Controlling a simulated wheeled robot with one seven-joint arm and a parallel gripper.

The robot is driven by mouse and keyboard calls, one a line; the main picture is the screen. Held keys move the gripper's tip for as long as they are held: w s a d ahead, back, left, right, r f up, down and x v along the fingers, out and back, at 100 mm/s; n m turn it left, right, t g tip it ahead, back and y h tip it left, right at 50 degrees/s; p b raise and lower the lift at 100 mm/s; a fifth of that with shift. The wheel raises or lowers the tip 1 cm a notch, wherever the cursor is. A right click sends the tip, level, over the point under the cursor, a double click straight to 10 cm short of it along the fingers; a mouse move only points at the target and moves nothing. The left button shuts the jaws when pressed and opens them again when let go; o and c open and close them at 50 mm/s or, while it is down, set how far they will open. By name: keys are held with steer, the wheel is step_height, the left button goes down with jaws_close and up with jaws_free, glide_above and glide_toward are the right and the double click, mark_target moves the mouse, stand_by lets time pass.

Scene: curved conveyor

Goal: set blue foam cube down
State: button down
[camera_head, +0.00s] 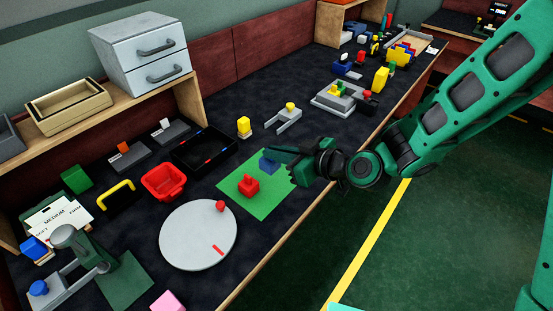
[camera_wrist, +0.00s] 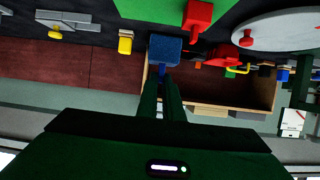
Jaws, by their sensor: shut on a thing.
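The blue foam cube (camera_head: 267,164) is at the tips of my gripper (camera_head: 279,154), over the far edge of the green mat (camera_head: 268,208). In the wrist view the blue cube (camera_wrist: 164,48) sits at the ends of the two dark fingers of my gripper (camera_wrist: 163,75), which are shut on it. I cannot tell whether the cube touches the mat or is just above it. A red block with a knob (camera_head: 248,187) stands on the mat close by; it also shows in the wrist view (camera_wrist: 198,18), right of the cube.
A grey turntable (camera_head: 192,243) with a red knob lies at the near left of the mat. A black tray (camera_head: 190,160) and a red bin (camera_head: 160,183) stand to the left. A yellow block (camera_head: 244,126) and a grey fixture (camera_head: 286,121) stand behind. The mat's near part is clear.

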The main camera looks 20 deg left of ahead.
steer(key=shift+w+a+f, duration=0.2)
steer(key=shift+w+f, duration=0.95)
steer(key=shift+f, duration=0.2)
steer(key=shift+w+a+f, duration=0.2)
steer(key=shift+w+f, duration=0.9)
steer(key=shift+f, duration=0.25)
steer(key=shift+w+a+f, duration=0.2)
steer(key=shift+w+f, duration=0.95)
steer(key=shift+f, duration=0.2)
steer(key=shift+f, duration=0.1)
steer(key=c, duration=2.1)
jaws_free()
steer(key=shift+o, duration=0.9)
